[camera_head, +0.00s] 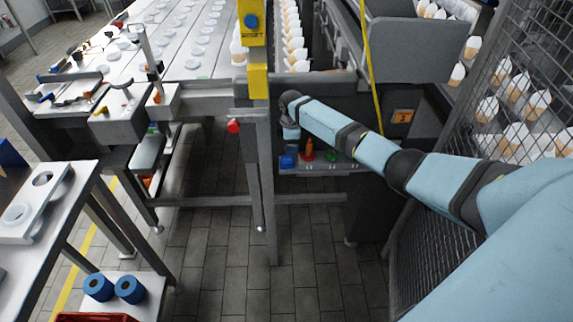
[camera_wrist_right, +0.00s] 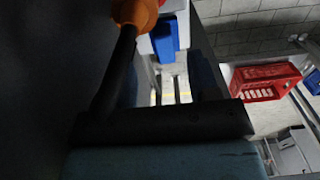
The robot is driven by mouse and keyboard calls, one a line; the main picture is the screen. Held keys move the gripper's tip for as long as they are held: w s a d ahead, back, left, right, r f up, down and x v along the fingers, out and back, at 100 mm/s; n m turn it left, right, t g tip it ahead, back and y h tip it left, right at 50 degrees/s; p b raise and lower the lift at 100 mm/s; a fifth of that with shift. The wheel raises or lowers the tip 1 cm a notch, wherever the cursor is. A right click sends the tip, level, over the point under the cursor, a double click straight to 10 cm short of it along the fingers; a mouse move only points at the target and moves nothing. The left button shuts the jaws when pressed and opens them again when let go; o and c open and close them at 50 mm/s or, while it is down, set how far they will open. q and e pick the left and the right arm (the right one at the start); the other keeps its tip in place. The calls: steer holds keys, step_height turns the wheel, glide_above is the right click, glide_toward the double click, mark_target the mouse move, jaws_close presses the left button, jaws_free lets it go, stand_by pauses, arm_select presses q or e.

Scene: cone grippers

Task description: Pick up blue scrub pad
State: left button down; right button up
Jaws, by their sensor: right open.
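A small blue block-like item (camera_head: 287,161), which looks like the blue scrub pad, lies at the left end of a low grey shelf under the machine. A blue item (camera_wrist_right: 164,38), apparently the same pad, shows near the top of the right wrist view. My right arm reaches down to the shelf, and my right gripper (camera_head: 290,146) is just above the pad in the head view. My left gripper is out of view.
A grey upright post (camera_head: 264,190) stands left of my forearm. A wire mesh guard (camera_head: 470,110) is at right. A red crate (camera_wrist_right: 265,82) shows in the wrist view.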

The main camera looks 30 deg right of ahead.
mark_target(291, 158)
steer(key=shift+a+f+b, duration=0.1)
steer(key=shift+f+b, duration=0.2)
steer(key=shift+f, duration=0.35)
step_height(291, 158, down, 4)
steer(key=b, duration=0.4)
steer(key=shift+s+a, duration=0.1)
steer(key=shift+s, duration=0.05)
steer(key=shift+f+b, duration=0.35)
steer(key=shift+b, duration=0.25)
steer(key=shift+f, duration=0.1)
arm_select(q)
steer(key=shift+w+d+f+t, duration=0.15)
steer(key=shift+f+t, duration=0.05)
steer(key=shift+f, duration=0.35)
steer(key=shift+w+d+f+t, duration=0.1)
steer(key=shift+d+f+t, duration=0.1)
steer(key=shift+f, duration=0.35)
arm_select(e)
steer(key=c, duration=1)
